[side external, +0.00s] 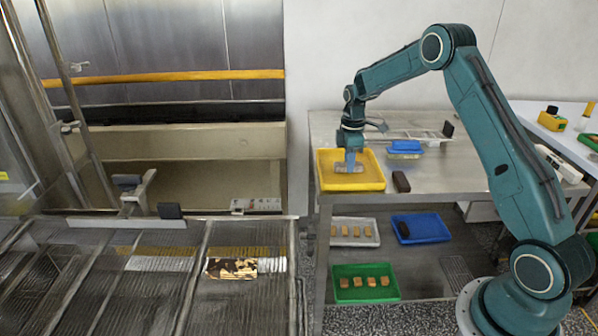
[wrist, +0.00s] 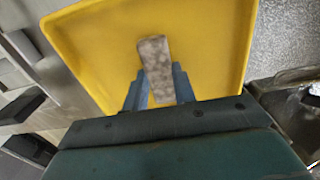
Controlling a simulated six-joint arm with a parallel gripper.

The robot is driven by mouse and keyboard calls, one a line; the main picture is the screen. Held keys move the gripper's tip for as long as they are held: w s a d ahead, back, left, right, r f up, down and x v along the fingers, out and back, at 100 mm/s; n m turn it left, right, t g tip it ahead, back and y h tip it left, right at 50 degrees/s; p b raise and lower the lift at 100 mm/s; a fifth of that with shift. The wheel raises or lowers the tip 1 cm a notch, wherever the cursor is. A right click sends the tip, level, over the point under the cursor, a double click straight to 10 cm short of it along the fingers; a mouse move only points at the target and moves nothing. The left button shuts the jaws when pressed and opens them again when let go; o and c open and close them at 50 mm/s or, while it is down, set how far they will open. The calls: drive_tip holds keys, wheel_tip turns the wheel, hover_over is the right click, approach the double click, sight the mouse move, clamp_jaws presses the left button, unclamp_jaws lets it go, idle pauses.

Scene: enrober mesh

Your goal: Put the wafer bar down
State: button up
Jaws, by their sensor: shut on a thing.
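The wafer bar (wrist: 156,62) is a pale, greyish-brown block in the wrist view, held between the two blue fingers of my gripper (wrist: 158,88). Behind it is the yellow tray (wrist: 90,45). In the side view my gripper (side external: 350,170) points down over the yellow tray (side external: 350,184), which stands at the left end of the steel table. The bar is small there and partly hidden by the fingers. I cannot tell whether it touches the tray floor.
A dark bar (side external: 401,182) lies on the table right of the yellow tray. A blue-lidded box (side external: 405,147) stands behind. A green tray (side external: 366,298) with several pieces and a blue tray (side external: 421,228) are below. The mesh conveyor (side external: 130,290) lies left, with a brown-and-cream piece (side external: 232,268).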

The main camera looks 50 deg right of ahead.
drive_tip(key=shift+f, duration=0.15)
drive_tip(key=o, duration=0.8)
drive_tip(key=shift+c, duration=0.2)
wheel_tip(320, 180, up, 12)
drive_tip(key=shift+r, duration=0.2)
drive_tip(key=shift+a, duration=0.1)
idle(0.4)
